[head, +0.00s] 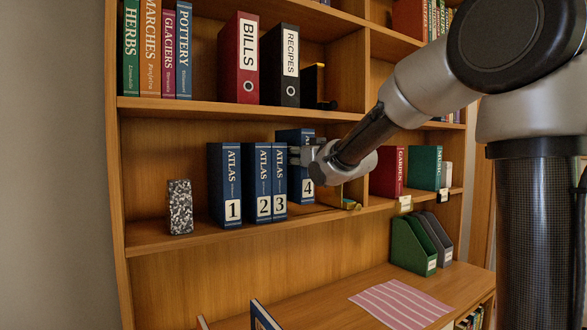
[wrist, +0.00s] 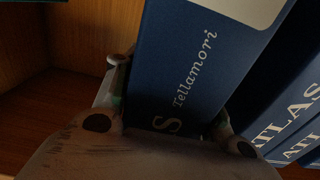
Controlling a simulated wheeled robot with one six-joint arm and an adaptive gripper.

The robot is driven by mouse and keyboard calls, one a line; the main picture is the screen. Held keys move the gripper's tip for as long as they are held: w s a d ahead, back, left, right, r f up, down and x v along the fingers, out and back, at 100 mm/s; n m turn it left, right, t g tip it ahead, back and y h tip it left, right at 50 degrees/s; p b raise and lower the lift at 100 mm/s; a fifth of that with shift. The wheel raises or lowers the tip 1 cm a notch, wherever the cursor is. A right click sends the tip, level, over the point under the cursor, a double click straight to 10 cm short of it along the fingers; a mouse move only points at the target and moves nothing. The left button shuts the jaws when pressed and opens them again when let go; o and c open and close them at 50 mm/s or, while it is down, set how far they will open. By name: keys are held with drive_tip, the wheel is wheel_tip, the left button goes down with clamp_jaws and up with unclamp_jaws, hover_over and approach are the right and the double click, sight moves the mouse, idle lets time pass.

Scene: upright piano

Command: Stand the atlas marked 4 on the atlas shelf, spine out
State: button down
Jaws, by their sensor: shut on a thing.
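The atlas marked 4 (head: 307,188) is a dark blue book, upright with its numbered spine facing out, just right of the other atlases in the head view. Its top and bottom appear higher than theirs; I cannot tell whether it touches the shelf. My gripper (head: 300,153) is shut on it, and the fingers lie on either side of its blue spine (wrist: 180,70) in the wrist view. Atlases 1 (head: 226,185), 2 (head: 258,185) and 3 (head: 280,185) stand on the atlas shelf (head: 150,234), spines out. The gripper hides part of atlas 4.
A speckled block (head: 180,207) stands left of atlas 1, with a gap between. A small gold object (head: 351,204) sits near the shelf edge right of atlas 4. Red (head: 387,172) and green (head: 425,168) books stand further right. The shelf above holds binders (head: 239,60).

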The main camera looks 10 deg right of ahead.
sight(294, 167)
drive_tip(key=shift+w+a+f, duration=0.15)
drive_tip(key=shift+w+f, duration=0.15)
drive_tip(key=shift+f, duration=0.5)
drive_tip(key=shift+w+a+f, duration=0.1)
drive_tip(key=shift+w+f, duration=0.2)
drive_tip(key=shift+f, duration=0.6)
drive_tip(key=c, duration=0.9)
unclamp_jaws()
drive_tip(key=shift+f, duration=0.15)
drive_tip(key=shift+o, duration=0.2)
